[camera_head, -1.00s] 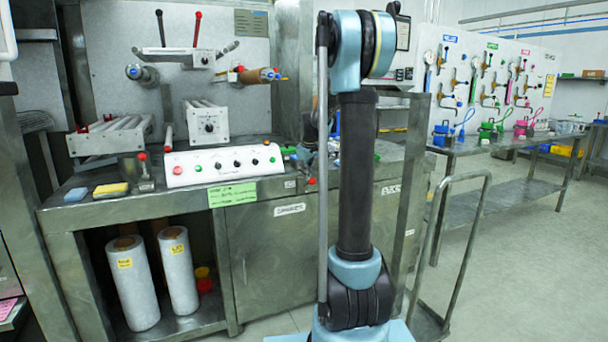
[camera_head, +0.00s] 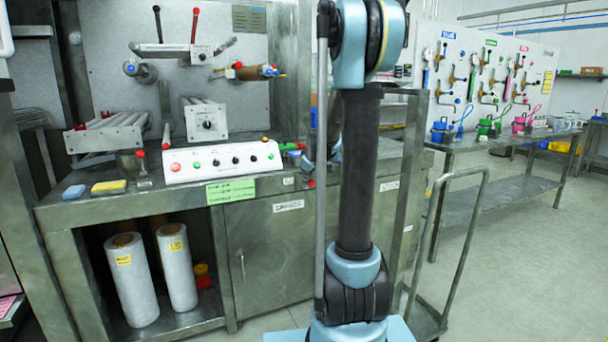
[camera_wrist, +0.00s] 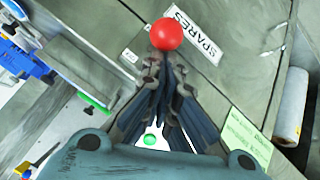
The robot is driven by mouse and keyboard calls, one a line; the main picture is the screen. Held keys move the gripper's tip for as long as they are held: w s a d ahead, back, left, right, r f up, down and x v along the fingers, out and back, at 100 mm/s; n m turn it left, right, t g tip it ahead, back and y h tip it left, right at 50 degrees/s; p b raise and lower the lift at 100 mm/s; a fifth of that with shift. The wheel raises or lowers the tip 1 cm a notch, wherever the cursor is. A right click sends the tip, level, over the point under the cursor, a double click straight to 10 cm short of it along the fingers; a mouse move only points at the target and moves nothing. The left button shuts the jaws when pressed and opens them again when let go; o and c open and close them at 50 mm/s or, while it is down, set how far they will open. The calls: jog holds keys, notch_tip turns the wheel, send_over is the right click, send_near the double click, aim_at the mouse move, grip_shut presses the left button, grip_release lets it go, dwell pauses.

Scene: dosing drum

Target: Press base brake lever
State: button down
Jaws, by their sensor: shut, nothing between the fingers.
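A red ball knob (camera_wrist: 166,34) shows in the wrist view just beyond my fingertips, in front of the cabinet with the SPARES label. What looks like the same knob (camera_head: 311,183) is small at the counter's front edge in the head view, left of my arm. Its lever shaft is hidden or too small to make out. My gripper (camera_wrist: 164,62) is shut and empty, its fingers pointing toward the knob. I cannot tell whether the fingertips touch it. In the head view my arm hides most of the gripper area. No label marks this knob as the brake lever.
A metal counter (camera_head: 120,205) carries a white button panel (camera_head: 222,162) and rollers. Another red-tipped lever (camera_head: 140,154) stands at its left. White rolls (camera_head: 134,280) stand below. A cart handle (camera_head: 462,235) rises right of my arm; open floor lies beyond.

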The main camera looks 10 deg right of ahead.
notch_tip(320, 180, down, 8)
jog(key=s+t, duration=0.2)
jog(key=shift+s+d+t+y, duration=0.2)
jog(key=shift+d+t+y, duration=0.1)
jog(key=shift+d, duration=0.05)
dwell(0.4)
jog(key=shift+f, duration=0.1)
dwell(0.5)
jog(key=s+r, duration=0.4)
jog(key=s, duration=0.7)
dwell(0.3)
